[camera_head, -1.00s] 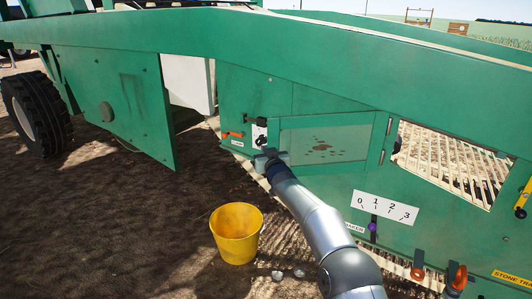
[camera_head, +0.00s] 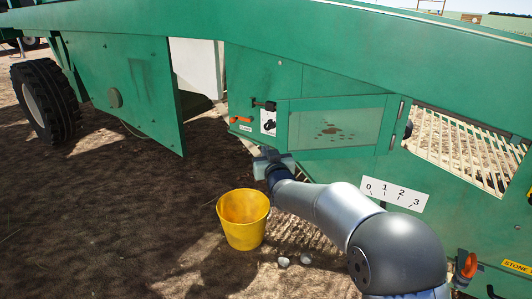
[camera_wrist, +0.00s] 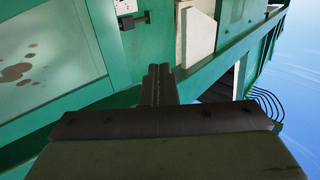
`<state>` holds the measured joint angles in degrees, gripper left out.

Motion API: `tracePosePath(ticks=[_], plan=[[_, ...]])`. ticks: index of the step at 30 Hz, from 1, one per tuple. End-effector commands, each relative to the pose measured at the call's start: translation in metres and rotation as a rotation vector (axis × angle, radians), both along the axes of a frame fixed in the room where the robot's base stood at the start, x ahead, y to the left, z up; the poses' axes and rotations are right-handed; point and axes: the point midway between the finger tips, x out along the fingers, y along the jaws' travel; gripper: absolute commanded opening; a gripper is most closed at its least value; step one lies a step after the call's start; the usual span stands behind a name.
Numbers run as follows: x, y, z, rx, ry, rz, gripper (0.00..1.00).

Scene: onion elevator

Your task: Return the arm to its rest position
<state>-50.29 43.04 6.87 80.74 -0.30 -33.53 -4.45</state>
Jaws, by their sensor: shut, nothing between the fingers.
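My arm, silver with a dark wrist, reaches in from the lower right of the head view. My gripper (camera_head: 268,155) is in front of the green machine (camera_head: 330,75), near the lower left of its spotted window (camera_head: 336,129). It overlaps the panel in the picture, and I cannot tell the gap. In the wrist view, the two dark fingers of my gripper (camera_wrist: 160,72) are together with nothing between them. The window's brown spots (camera_wrist: 15,73) show at the left there, and a black latch (camera_wrist: 132,21) shows above the fingers.
A yellow bucket (camera_head: 243,219) stands on the soil just below and left of my gripper, close to my arm. Small pale lumps (camera_head: 284,262) lie beside it. An open green door (camera_head: 118,90) and a black tyre (camera_head: 46,101) are further left. Open soil lies at the lower left.

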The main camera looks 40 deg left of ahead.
Motion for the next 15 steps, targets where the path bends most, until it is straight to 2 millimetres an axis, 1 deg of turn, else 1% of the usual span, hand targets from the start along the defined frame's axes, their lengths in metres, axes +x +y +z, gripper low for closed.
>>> tracePosePath(ticks=[3,11,13,14,15], plan=[[-0.007,-0.004,0.001,0.000,0.000,0.000,0.00],[-0.008,-0.005,0.001,0.000,0.000,-0.001,0.00],[-0.004,-0.012,0.007,-0.010,0.006,-0.009,0.00],[0.000,-0.017,0.012,-0.022,0.013,-0.015,0.00],[0.006,-0.028,0.022,-0.040,0.024,-0.028,0.00]])
